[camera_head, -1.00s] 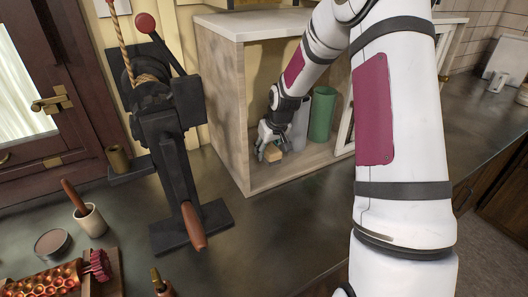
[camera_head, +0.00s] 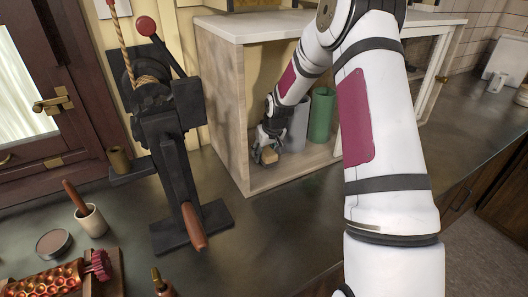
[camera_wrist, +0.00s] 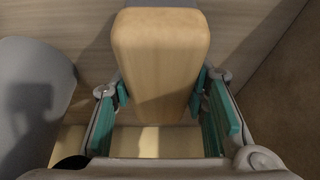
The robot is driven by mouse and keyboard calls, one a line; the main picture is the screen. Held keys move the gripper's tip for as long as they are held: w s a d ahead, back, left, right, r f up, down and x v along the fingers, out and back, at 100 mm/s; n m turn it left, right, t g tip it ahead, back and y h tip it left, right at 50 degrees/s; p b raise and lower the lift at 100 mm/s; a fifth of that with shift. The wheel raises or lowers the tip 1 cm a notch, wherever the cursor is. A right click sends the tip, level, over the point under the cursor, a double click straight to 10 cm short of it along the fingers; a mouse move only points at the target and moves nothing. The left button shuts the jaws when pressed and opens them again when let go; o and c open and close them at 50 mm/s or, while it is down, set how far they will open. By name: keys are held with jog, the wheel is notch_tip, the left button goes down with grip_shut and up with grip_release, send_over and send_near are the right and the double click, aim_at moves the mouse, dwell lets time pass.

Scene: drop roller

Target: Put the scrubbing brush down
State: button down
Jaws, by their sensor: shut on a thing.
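The scrubbing brush (camera_head: 269,156) shows as a small tan wooden block low inside the open wooden cabinet (camera_head: 222,105). In the wrist view the brush (camera_wrist: 160,60) is a rounded pale wooden block, and its bristles are not seen. My gripper (camera_head: 264,148) is shut on the brush, with its green finger pads (camera_wrist: 221,112) on either side of the block. The brush is close to the cabinet floor (camera_head: 285,172). I cannot tell whether it touches the floor.
A grey cylinder (camera_head: 297,128) and a green cylinder (camera_head: 321,115) stand in the cabinet, right of my gripper. A black lever press (camera_head: 163,125) stands left of the cabinet.

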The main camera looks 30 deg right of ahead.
jog(key=shift+s+f, duration=0.15)
jog(key=shift+f, duration=0.4)
jog(key=c, duration=1)
grip_release()
jog(key=shift+f, duration=0.15)
jog(key=shift+o, duration=0.2)
jog(key=shift+r, duration=0.5)
jog(key=v, duration=1.4)
jog(key=shift+w+d, duration=0.3)
jog(key=shift+d, duration=0.1)
jog(key=shift+s, duration=0.1)
